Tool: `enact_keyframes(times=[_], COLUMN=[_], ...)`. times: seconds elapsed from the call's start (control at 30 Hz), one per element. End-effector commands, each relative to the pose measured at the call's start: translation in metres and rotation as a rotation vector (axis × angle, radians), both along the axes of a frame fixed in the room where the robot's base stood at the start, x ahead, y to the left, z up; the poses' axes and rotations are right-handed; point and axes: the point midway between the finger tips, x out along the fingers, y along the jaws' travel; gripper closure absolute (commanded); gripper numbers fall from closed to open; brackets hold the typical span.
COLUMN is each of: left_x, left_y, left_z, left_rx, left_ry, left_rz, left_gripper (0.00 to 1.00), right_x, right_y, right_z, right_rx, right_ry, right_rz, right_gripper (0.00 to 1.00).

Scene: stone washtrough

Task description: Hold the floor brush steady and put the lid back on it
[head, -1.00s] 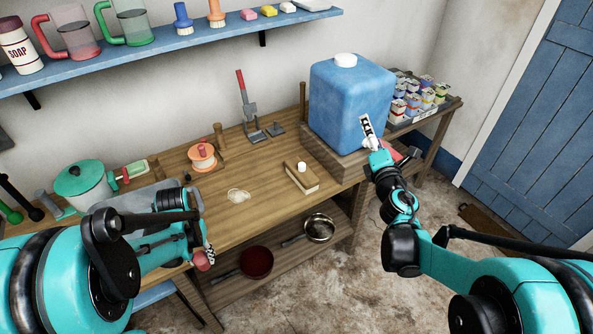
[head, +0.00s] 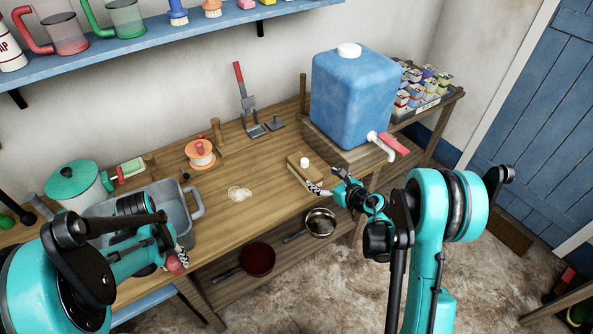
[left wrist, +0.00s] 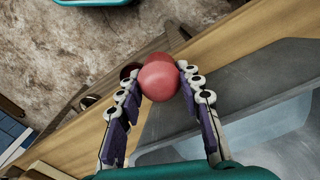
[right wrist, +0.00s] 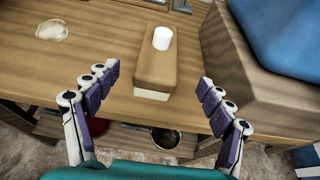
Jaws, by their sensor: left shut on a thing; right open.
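The likely floor brush, a pale wooden block (head: 302,175) with a white cylindrical piece (head: 304,161) on top, lies on the bench left of the blue container. In the right wrist view the block (right wrist: 155,75) lies ahead, between my right gripper's spread fingers. My right gripper (head: 318,190) is open and empty, close to the block's near end. My left gripper (left wrist: 158,85) is shut on a pink rounded thing (left wrist: 159,82), held near the bench's front edge by the grey basin. I cannot tell whether this pink thing or the white piece is the lid.
A blue container (head: 350,95) with a red-handled tap (head: 385,143) stands on a wooden block at right. A grey basin (head: 196,203) and green-lidded pot (head: 75,183) are at left. A pale puddle (head: 239,194) marks otherwise clear bench. Pans (head: 320,222) sit on the lower shelf.

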Motion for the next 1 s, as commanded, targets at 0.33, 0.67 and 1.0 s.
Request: enact_keyframes(times=[0.33, 0.67, 1.0], left_x=[0.000, 0.000, 0.000], left_y=[0.000, 0.000, 0.000], left_z=[-0.015, -0.018, -0.024], left_rx=[0.000, 0.000, 0.000], left_ry=[0.000, 0.000, 0.000], left_rz=[0.000, 0.000, 0.000], left_gripper=[0.89, 0.89, 0.89], right_x=[0.037, 0.051, 0.057], right_y=[0.028, 0.038, 0.043], right_z=[-0.021, -0.026, -0.033], right_rx=[0.001, 0.003, 0.003], right_ry=[-0.001, -0.001, -0.001], right_rz=[0.001, -0.001, -0.001], right_gripper=[0.19, 0.19, 0.19])
